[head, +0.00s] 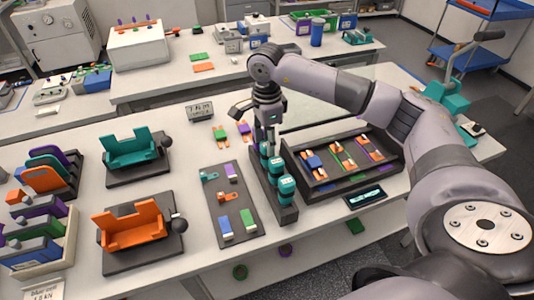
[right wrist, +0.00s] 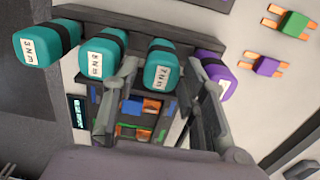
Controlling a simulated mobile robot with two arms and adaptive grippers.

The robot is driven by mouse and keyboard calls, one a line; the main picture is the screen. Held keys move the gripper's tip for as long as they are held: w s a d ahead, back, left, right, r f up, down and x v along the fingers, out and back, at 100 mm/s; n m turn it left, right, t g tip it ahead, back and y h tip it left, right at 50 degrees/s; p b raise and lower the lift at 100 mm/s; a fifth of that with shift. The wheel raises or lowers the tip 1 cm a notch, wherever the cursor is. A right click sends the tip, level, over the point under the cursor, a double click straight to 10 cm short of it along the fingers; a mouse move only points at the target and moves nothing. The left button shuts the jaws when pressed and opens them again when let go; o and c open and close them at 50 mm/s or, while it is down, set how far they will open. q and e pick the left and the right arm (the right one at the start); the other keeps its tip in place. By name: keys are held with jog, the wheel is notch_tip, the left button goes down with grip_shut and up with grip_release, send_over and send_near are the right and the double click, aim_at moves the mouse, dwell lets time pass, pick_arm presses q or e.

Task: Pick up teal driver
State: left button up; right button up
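Several drivers stand in a dark rack (head: 288,213); the rack also shows in the right wrist view (right wrist: 135,20). Three have teal handles: one marked 3 Nm (right wrist: 45,45), one 8 Nm (right wrist: 102,55) and one 4 Nm (right wrist: 158,68). A purple driver marked 7 Nm (right wrist: 212,72) stands at the row's end. In the head view the nearest teal driver (head: 286,190) is clear of my gripper. My right gripper (head: 265,132) points down at the rack's far end. Its fingers are apart, one on each side of the 4 Nm handle; contact cannot be told. My left gripper is out of view.
A dark tray (head: 395,172) with colored parts stands right of the rack. A grey board (head: 240,212) with small parts lies left of it. Teal (head: 130,148) and orange (head: 130,228) fixtures stand further left.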

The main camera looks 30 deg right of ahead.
aim_at(267, 161)
notch_tip(267, 161, down, 4)
jog(key=p, duration=0.2)
jog(key=shift+d+p, duration=0.1)
jog(key=shift+p, duration=0.2)
jog(key=shift+f, duration=0.7)
jog(key=shift+c, duration=0.5)
jog(key=shift+w, duration=0.1)
grip_shut()
